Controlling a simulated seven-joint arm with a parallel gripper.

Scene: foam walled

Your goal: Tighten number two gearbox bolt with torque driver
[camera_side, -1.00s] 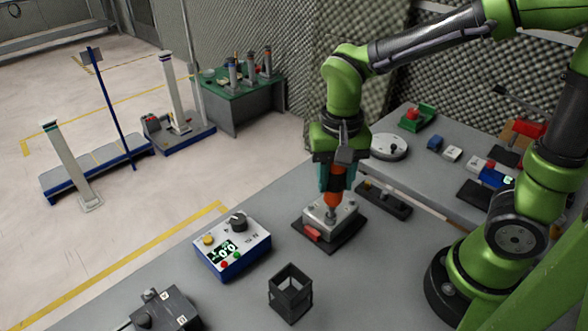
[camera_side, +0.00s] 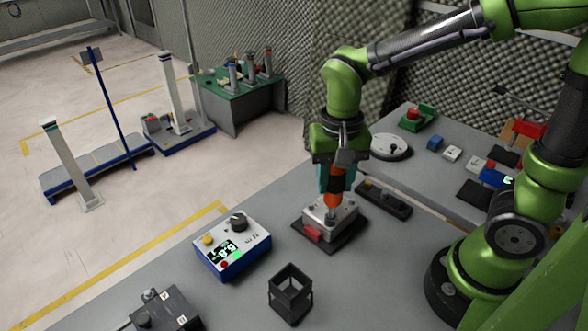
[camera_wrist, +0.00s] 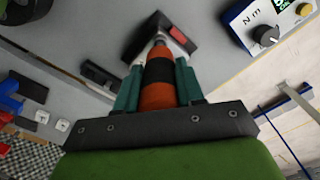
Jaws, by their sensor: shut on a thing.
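My gripper (camera_side: 336,178) is shut on the orange and black torque driver (camera_side: 332,200), which stands upright over the gearbox (camera_side: 345,216). The gearbox is a grey metal block with a red part, on a dark base. The driver's tip meets the top of the block; the bolt under it is hidden, so I cannot tell its number. In the wrist view the driver (camera_wrist: 158,92) sits between teal fingers, with the gearbox (camera_wrist: 182,38) beyond, mostly hidden. The blue and white torque controller (camera_side: 255,246) shows blurred digits and a bright green lamp (camera_side: 237,255).
A black open-frame holder (camera_side: 290,296) stands empty in front of the gearbox. A dark box (camera_side: 166,312) sits at the front left, and a dark strip with small parts (camera_side: 384,200) lies right of the gearbox. Bare table separates controller and gearbox.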

